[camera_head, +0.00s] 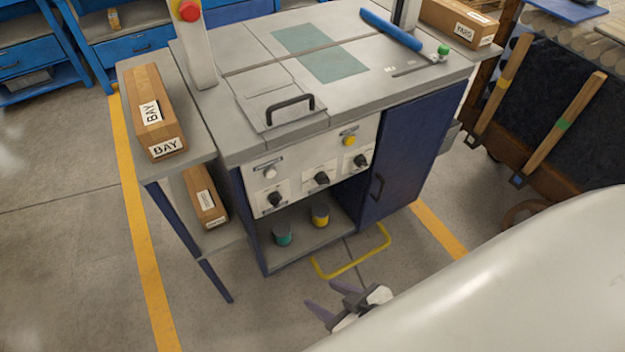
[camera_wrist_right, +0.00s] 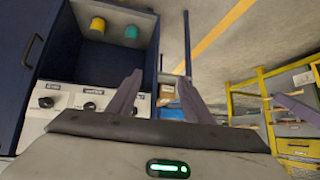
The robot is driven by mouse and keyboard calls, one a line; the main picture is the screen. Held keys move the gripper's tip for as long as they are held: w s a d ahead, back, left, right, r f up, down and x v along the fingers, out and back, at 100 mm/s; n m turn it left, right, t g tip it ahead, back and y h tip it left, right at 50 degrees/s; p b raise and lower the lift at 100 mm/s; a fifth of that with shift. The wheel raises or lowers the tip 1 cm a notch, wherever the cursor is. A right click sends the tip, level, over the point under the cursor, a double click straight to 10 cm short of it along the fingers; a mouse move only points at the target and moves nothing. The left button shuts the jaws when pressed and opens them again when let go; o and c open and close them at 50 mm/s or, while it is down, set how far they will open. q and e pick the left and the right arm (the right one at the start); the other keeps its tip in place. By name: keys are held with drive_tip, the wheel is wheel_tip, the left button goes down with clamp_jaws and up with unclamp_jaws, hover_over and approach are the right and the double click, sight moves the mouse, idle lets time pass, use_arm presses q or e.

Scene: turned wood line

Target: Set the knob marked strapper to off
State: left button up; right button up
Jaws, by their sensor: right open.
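Three black knobs sit in a row on the white panel of the strapping bench: a left knob (camera_head: 275,198), a middle knob (camera_head: 321,178) and a right knob (camera_head: 361,161). Their labels are too small to read surely, so I cannot tell which is marked strapper. The panel also shows in the right wrist view, upside down, with knobs at its left (camera_wrist_right: 47,101), middle (camera_wrist_right: 90,106) and right, partly behind a finger. My right gripper (camera_head: 321,295) is open and empty, in front of the bench and apart from the knobs. My left gripper is out of view.
A white button (camera_head: 270,172) and a yellow button (camera_head: 349,140) sit above the knobs. Below is an open shelf with a teal can (camera_head: 282,236) and a yellow can (camera_head: 320,216). A blue door (camera_head: 405,150) closes the right side. A yellow floor frame (camera_head: 350,268) lies in front.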

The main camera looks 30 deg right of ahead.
drive_tip(key=w+f+t+b, duration=0.1)
drive_tip(key=w+f+b, duration=0.2)
drive_tip(key=w+b, duration=0.25)
drive_tip(key=t+h+b, duration=0.2)
drive_tip(key=t+b, duration=0.6)
drive_tip(key=b, duration=1.3)
approach(278, 204)
drive_tip(key=w+p, duration=0.2)
drive_tip(key=w, duration=0.6)
drive_tip(key=shift+w+f, duration=0.15)
drive_tip(key=shift+w, duration=0.15)
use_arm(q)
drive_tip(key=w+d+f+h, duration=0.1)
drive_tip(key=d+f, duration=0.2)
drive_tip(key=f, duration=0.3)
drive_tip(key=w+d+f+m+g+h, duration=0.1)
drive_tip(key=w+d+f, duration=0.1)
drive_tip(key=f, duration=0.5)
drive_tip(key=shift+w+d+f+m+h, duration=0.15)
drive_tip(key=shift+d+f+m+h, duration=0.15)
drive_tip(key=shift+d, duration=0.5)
use_arm(e)
drive_tip(key=c, duration=1.1)
